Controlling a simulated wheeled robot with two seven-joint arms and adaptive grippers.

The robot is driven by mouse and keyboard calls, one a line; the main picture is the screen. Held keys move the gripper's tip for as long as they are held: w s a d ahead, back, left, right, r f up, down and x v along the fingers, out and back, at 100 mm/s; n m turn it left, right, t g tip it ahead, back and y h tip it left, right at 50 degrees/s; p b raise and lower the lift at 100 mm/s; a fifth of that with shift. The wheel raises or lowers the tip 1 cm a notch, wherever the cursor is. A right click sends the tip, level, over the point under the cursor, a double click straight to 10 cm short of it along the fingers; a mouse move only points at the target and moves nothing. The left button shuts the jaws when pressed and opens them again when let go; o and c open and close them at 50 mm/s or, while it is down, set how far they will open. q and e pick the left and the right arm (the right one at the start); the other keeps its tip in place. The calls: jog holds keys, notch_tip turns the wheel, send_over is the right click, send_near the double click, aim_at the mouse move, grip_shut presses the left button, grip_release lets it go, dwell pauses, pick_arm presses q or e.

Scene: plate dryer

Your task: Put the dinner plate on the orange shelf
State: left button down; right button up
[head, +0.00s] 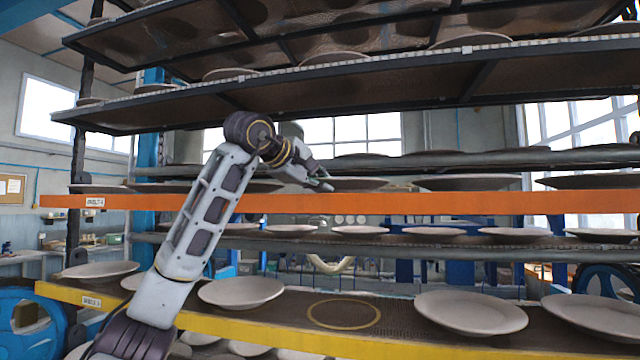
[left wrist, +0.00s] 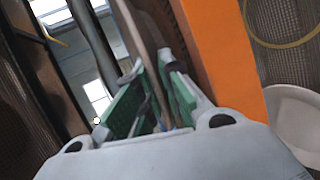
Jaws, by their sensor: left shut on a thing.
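My left gripper (head: 322,184) is at the height of the orange shelf (head: 400,202), just above its front edge. It is shut on the dinner plate (head: 358,184), which shows nearly edge-on and dark beside the fingertips in the head view. In the left wrist view the plate (left wrist: 147,35) is a thin brownish strip between the green finger pads (left wrist: 150,95). The orange shelf's edge (left wrist: 225,60) runs close to the right of the fingers there. I cannot tell whether the plate touches the shelf. My right gripper is not in view.
Other plates stand on the orange shelf, such as one to the right (head: 468,182). The yellow shelf (head: 250,327) below holds several white plates and an empty spot with a yellow ring (head: 343,314). A dark shelf (head: 400,85) hangs above my gripper.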

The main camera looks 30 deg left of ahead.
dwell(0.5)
pick_arm(q)
jog(key=c, duration=1.9)
grip_release()
jog(key=shift+f, duration=0.15)
jog(key=shift+o, duration=0.2)
jog(key=shift+s, duration=0.1)
jog(key=b+v, duration=0.2)
jog(key=v, duration=1)
jog(key=shift+b, duration=0.35)
